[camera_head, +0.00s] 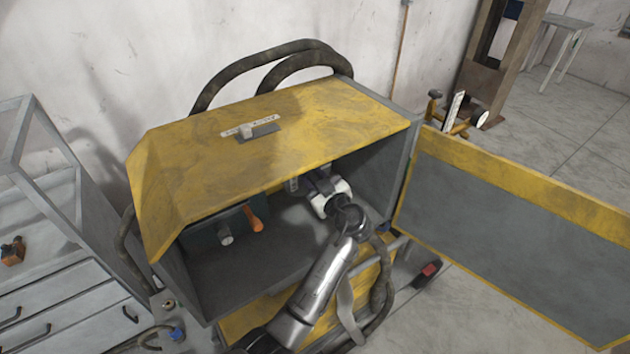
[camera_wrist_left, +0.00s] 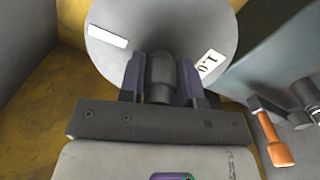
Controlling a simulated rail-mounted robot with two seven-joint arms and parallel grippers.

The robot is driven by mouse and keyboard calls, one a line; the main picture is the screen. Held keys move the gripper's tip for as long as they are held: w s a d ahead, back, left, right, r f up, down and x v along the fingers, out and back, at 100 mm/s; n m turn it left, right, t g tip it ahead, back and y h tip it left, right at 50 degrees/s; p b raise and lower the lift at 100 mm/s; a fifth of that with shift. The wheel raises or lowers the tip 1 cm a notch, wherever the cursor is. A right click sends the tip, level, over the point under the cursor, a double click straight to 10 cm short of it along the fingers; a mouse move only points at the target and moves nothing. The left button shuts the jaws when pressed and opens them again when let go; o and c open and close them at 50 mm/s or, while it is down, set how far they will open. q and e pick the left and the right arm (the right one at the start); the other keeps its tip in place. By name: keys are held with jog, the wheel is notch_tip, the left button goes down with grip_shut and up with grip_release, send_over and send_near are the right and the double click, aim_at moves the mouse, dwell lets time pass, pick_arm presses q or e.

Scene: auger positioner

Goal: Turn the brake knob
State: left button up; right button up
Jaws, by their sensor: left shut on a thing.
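My left gripper (camera_head: 298,186) reaches into the open yellow cabinet, near its back wall. In the left wrist view its two dark fingers (camera_wrist_left: 160,82) are shut on a grey knob (camera_wrist_left: 160,72), one finger on each side. The knob sits in front of a round grey dial plate (camera_wrist_left: 185,25) with two white labels, one blank from here and one reading like "Lo". I take this to be the brake knob. In the head view my gripper and wrist hide it. My right gripper is not in view.
An orange-handled lever (camera_head: 252,218) and a light grey peg (camera_head: 225,235) stand out from a box left of my gripper. A grey drawer unit (camera_head: 60,300) is at left.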

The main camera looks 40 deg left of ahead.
pick_arm(q)
jog(key=shift+m, duration=2.1)
jog(key=shift+m+p, duration=0.45)
jog(key=shift+m, duration=1.25)
jog(key=o, duration=0.9)
jog(key=shift+d, duration=0.1)
